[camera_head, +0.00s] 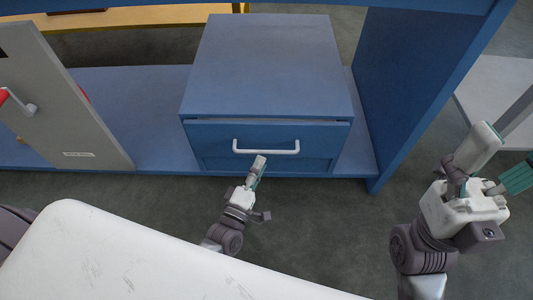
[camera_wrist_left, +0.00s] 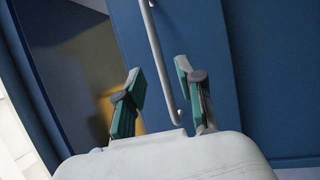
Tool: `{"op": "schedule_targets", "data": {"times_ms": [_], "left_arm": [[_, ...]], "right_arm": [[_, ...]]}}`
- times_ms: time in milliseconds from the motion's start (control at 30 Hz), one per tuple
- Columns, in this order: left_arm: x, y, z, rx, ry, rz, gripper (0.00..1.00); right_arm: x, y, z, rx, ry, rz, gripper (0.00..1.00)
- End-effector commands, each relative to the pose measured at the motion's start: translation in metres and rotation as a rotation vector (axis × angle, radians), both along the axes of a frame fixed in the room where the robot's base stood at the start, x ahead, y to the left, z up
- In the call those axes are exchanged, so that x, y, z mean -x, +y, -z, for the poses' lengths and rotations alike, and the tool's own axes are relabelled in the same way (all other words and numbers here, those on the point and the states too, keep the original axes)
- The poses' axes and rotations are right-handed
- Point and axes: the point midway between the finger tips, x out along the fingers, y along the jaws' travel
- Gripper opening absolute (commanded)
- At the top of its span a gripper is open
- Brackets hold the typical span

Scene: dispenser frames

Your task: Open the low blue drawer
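The low blue drawer (camera_head: 225,139) is in the middle of the head view, in a low blue cabinet, and looks shut. Its white bar handle (camera_head: 265,151) runs across the front. In the left wrist view the handle (camera_wrist_left: 159,52) shows between the two green-padded fingers, beyond or level with the tips; the depth is unclear. My left gripper (camera_head: 258,165) is just in front of the handle, with its fingers apart. It also shows in the left wrist view (camera_wrist_left: 160,75), holding nothing. My right gripper (camera_head: 499,160) is at the right, fingers apart and empty, away from the drawer.
A blue upright panel (camera_head: 405,80) stands close to the drawer's right. The dark floor (camera_head: 330,215) in front of the drawer is clear.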

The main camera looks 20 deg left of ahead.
Motion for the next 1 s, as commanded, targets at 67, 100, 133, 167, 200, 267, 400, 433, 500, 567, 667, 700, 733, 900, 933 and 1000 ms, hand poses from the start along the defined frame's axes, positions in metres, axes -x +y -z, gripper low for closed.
{"op": "schedule_targets", "data": {"times_ms": [67, 100, 133, 167, 200, 267, 400, 433, 500, 567, 667, 700, 733, 900, 933, 1000], "left_arm": [[-0.017, -0.002, -0.001, 0.001, -0.004, -0.002, 0.37], [-0.023, -0.002, -0.002, 0.0, -0.003, -0.002, 0.37], [-0.028, -0.003, -0.003, 0.0, -0.003, -0.002, 0.37], [-0.032, -0.004, -0.004, -0.001, -0.002, -0.001, 0.37], [-0.037, -0.004, -0.005, -0.001, -0.002, -0.001, 0.37], [-0.043, -0.005, -0.006, -0.001, -0.001, -0.001, 0.37], [-0.05, -0.006, -0.008, -0.001, 0.001, 0.0, 0.37], [-0.051, -0.006, -0.008, -0.001, 0.001, 0.0, 0.37], [-0.052, -0.006, -0.009, -0.002, 0.001, 0.0, 0.37], [-0.052, -0.006, -0.009, -0.002, 0.001, 0.0, 0.37], [-0.052, -0.006, -0.009, -0.002, 0.002, 0.0, 0.37], [-0.052, -0.006, -0.009, -0.002, 0.002, 0.0, 0.36], [-0.052, -0.006, -0.009, -0.002, 0.001, 0.0, 0.31], [-0.052, -0.006, -0.009, -0.002, 0.001, 0.0, 0.02], [-0.052, -0.006, -0.009, -0.002, 0.002, 0.0, 0.0], [-0.052, -0.006, -0.009, -0.002, 0.002, 0.0, 0.0]], "right_arm": [[-0.001, 0.0, 0.0, 0.0, -0.017, 0.001, 0.74], [-0.001, 0.001, 0.0, 0.001, -0.021, 0.002, 0.74], [-0.002, 0.001, -0.001, 0.002, -0.025, 0.001, 0.74], [-0.002, 0.001, -0.002, 0.002, -0.029, 0.002, 0.74], [-0.002, 0.001, -0.002, 0.002, -0.033, 0.002, 0.74], [-0.002, 0.001, -0.003, 0.003, -0.039, 0.002, 0.74], [-0.003, 0.001, -0.006, 0.004, -0.045, 0.003, 0.74], [-0.003, 0.002, -0.006, 0.005, -0.046, 0.003, 0.74], [-0.003, 0.002, -0.006, 0.005, -0.046, 0.003, 0.74], [-0.003, 0.002, -0.006, 0.005, -0.046, 0.003, 0.74], [-0.003, 0.002, -0.006, 0.005, -0.045, 0.003, 0.74], [-0.003, 0.002, -0.006, 0.005, -0.045, 0.003, 0.74], [-0.003, 0.002, -0.006, 0.005, -0.045, 0.003, 0.74], [-0.003, 0.002, -0.006, 0.005, -0.045, 0.003, 0.74], [-0.003, 0.002, -0.006, 0.005, -0.045, 0.003, 0.74], [-0.003, 0.002, -0.006, 0.005, -0.045, 0.003, 0.74]]}}
